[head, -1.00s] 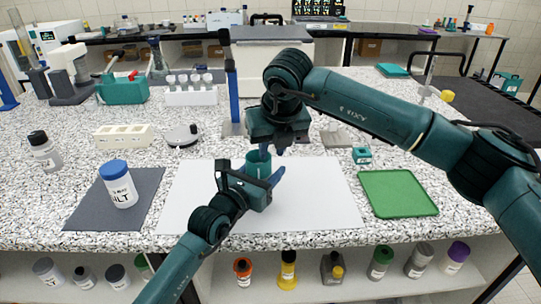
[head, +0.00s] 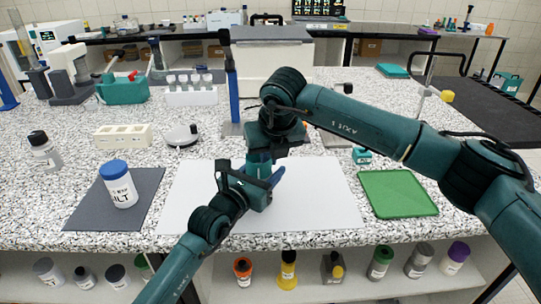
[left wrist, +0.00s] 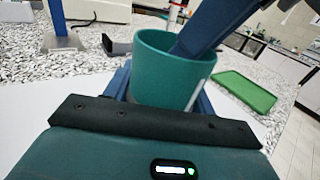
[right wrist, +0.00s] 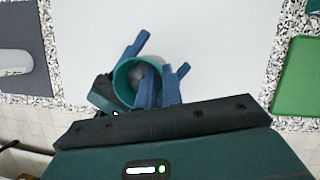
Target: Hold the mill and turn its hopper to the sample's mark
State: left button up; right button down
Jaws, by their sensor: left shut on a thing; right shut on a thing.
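The mill's teal cup-shaped hopper (head: 259,168) stands upright over the white mat (head: 325,200), also in the left wrist view (left wrist: 160,75) and from above in the right wrist view (right wrist: 122,80). My left gripper (head: 258,178) is shut around the mill, its blue fingers on either side. My right gripper (right wrist: 158,88) reaches down from above and is shut on the hopper's wall; a finger goes into the hopper. A blue-capped white bottle (head: 119,185), its label seeming to read SILT, stands on a dark grey mat (head: 85,208) at left.
A green tray (head: 398,192) lies at right, with a small teal box (head: 361,156) behind it. A blue post (head: 233,100) on a plate stands close behind the mill. A tube rack (head: 191,95), a white block (head: 123,135) and a small scale (head: 182,136) stand further back.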

jog(key=shift+w+d+m, duration=0.1)
jog(key=shift+d+m, duration=0.2)
jog(key=shift+m+h, duration=0.4)
jog(key=shift+m, duration=0.2)
jog(key=m, duration=0.1)
jog(key=s+m+h, duration=0.1)
jog(key=m, duration=0.3)
jog(key=m+h, duration=0.1)
jog(key=m, duration=0.1)
jog(key=shift+s+a+h, duration=0.15)
jog(key=shift+s+h, duration=0.15)
jog(key=shift+s+a+m+g+h, duration=0.15)
jog(key=shift+m+g+h, duration=0.15)
jog(key=shift+m, duration=0.55)
jog(key=shift+s+a+m+g+h, duration=0.1)
jog(key=shift+s+m+g+h, duration=0.15)
jog(key=shift+m, duration=0.6)
